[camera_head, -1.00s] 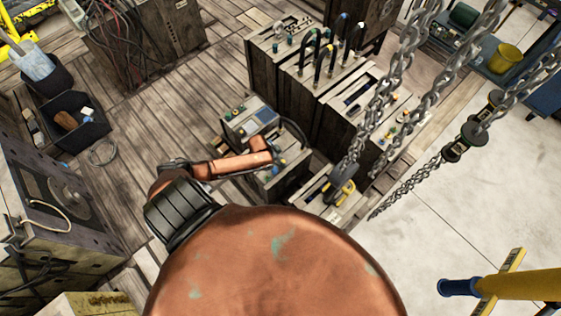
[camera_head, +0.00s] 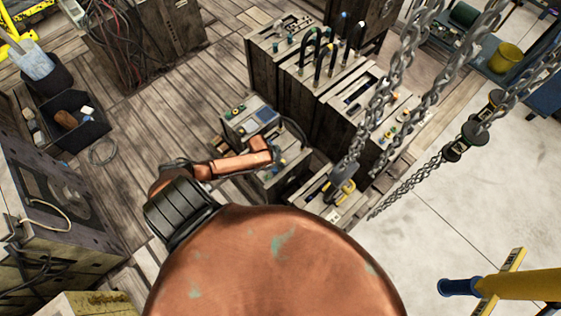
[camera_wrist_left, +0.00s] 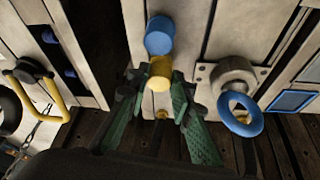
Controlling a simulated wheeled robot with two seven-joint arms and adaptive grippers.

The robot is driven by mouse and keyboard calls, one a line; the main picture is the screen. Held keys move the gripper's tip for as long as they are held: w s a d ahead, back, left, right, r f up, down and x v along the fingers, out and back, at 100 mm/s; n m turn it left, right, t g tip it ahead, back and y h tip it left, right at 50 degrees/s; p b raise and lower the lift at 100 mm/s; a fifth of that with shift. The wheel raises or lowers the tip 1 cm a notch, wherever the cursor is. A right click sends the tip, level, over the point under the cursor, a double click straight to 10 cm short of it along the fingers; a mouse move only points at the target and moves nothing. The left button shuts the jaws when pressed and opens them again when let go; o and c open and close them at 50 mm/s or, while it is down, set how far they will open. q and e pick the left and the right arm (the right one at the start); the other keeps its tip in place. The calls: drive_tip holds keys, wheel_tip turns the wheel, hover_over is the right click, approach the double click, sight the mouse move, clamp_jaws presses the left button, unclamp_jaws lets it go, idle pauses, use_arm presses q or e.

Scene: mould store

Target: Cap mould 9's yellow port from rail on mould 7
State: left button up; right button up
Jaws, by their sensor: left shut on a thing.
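In the left wrist view my left gripper (camera_wrist_left: 157,84) has its green fingers closed about a yellow cap (camera_wrist_left: 160,70). A blue cylindrical cap (camera_wrist_left: 159,35) stands just beyond the yellow one, over a pale mould face (camera_wrist_left: 180,15). A small brass-yellow fitting (camera_wrist_left: 162,114) shows between the fingers. In the head view my copper left arm reaches over a low mould block (camera_head: 250,121), and its wrist hides most of the gripper. I cannot read any mould numbers. My right gripper is not in view.
A blue ring on a grey fitting (camera_wrist_left: 240,112) sits right of the fingers. A yellow-handled hook (camera_wrist_left: 50,105) is at left. In the head view chains (camera_head: 401,75) hang right of the work, beside a mould row (camera_head: 310,62). A dark bin (camera_head: 83,128) stands left.

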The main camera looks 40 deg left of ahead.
use_arm(q)
drive_tip(key=shift+f, duration=0.35)
idle(0.4)
drive_tip(key=o, duration=0.8)
drive_tip(key=shift+o, duration=0.2)
drive_tip(key=v, duration=1.2)
